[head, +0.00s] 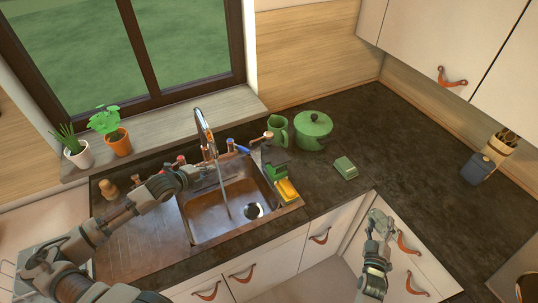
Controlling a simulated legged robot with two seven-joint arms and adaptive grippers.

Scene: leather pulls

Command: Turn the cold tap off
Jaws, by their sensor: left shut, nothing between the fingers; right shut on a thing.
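A chrome tap (205,128) stands behind the sink, and a stream of water (222,190) falls from its spout into the basin (205,217). A blue-marked handle (240,148) is to the right of the tap's base. A red-marked handle (181,159) is to its left. My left gripper (196,174) is shut and empty over the basin's back left edge, in front of the tap's base and apart from the blue-marked handle. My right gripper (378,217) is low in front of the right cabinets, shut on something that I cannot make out.
A yellow sponge (288,190) is at the basin's right edge. Potted plants (117,142) stand on the left sill. The right counter is mostly clear.

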